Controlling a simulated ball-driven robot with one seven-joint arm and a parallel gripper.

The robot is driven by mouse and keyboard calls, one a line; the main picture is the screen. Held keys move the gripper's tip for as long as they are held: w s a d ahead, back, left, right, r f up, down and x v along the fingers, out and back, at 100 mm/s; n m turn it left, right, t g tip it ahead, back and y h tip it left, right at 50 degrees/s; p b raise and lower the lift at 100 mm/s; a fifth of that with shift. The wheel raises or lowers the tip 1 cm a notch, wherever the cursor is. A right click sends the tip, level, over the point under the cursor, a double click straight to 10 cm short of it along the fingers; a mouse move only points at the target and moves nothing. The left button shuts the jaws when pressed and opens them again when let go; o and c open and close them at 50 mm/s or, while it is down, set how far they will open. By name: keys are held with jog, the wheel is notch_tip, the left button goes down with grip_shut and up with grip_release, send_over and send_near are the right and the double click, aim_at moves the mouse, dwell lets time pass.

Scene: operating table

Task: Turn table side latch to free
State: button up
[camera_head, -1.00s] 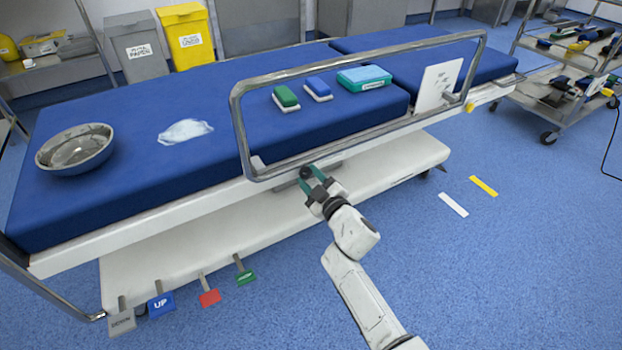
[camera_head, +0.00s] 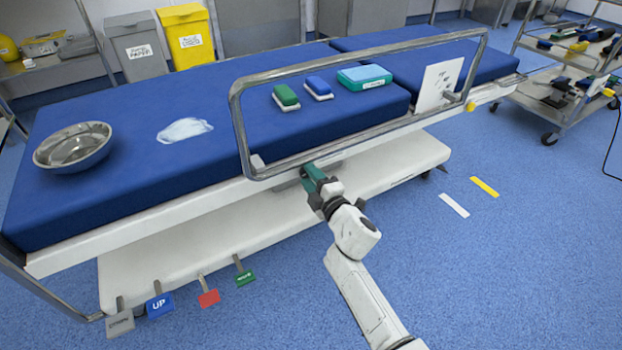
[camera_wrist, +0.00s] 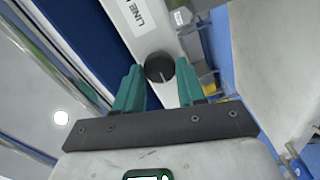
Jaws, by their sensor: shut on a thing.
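The side latch shows in the wrist view as a round black knob (camera_wrist: 159,67) with a thin pale mark, set on the table's pale side rail. My gripper's green fingers (camera_wrist: 160,82) are on either side of it, shut on it. In the head view my gripper (camera_head: 314,175) is at the table's near side, under the lower bar of the metal guard rail (camera_head: 360,62), and hides the knob. The operating table (camera_head: 110,215) has a blue padded top. A white label with partly cut-off lettering is beside the knob in the wrist view.
The guard rail stands upright just above my gripper. A steel bowl (camera_head: 73,148), a green block (camera_head: 286,96), a blue block (camera_head: 318,87) and a teal box (camera_head: 364,77) are on the tabletop. Foot pedals stick out low at the left.

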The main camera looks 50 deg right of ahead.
dwell(0.5)
jog(key=o, duration=1.1)
jog(key=shift+c, duration=0.2)
jog(key=shift+s+a, duration=0.1)
jog(key=p+v, duration=0.1)
jog(key=v, duration=0.9)
jog(key=shift+s, duration=0.3)
